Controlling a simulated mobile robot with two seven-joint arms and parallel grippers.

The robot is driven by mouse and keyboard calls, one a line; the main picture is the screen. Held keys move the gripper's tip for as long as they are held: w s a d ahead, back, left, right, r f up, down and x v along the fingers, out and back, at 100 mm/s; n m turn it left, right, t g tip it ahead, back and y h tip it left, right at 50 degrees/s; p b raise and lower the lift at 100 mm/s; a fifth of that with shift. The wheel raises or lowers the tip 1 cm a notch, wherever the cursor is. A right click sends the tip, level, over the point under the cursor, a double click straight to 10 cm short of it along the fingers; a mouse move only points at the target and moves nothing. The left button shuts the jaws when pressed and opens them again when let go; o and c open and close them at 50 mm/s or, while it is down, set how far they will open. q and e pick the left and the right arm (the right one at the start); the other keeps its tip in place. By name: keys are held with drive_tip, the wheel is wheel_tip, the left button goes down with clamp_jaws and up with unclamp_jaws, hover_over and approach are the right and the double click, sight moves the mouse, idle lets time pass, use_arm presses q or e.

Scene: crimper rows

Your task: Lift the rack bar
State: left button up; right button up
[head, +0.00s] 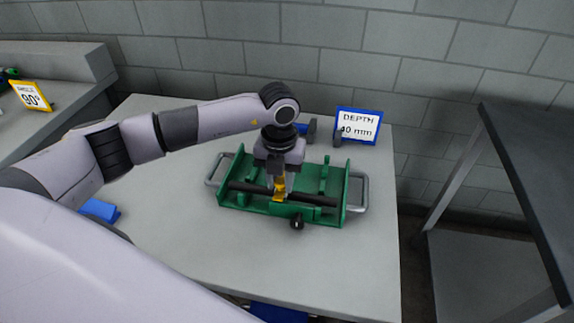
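A green rack (237,197) with upright end walls and metal handles on its left and right stands on the grey table. A long black bar (318,200) lies across it, running slightly down to the right. My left gripper (279,197) points straight down over the middle of the bar, with a small yellow part (280,184) at its fingers. The fingers hide the bar there, so I cannot tell whether they are closed on it. The bar appears low in the rack. My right gripper does not show.
A blue-framed sign reading "DEPTH 40 mm" (358,125) stands at the table's back right. A blue object (100,210) lies at the left. A dark shelf (535,160) stands right of the table. The table (350,265) is clear in front of the rack.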

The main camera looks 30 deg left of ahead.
use_arm(q)
drive_tip(key=w+a+r+p, duration=0.1)
drive_tip(key=w+r+p, duration=0.2)
drive_tip(key=r, duration=0.5)
drive_tip(key=shift+w+r, duration=0.15)
drive_tip(key=shift+w, duration=0.25)
idle(0.5)
drive_tip(key=w+a+r, duration=0.2)
drive_tip(key=w+r, duration=0.3)
drive_tip(key=w, duration=0.3)
idle(1.0)
drive_tip(key=shift+a+r, duration=0.1)
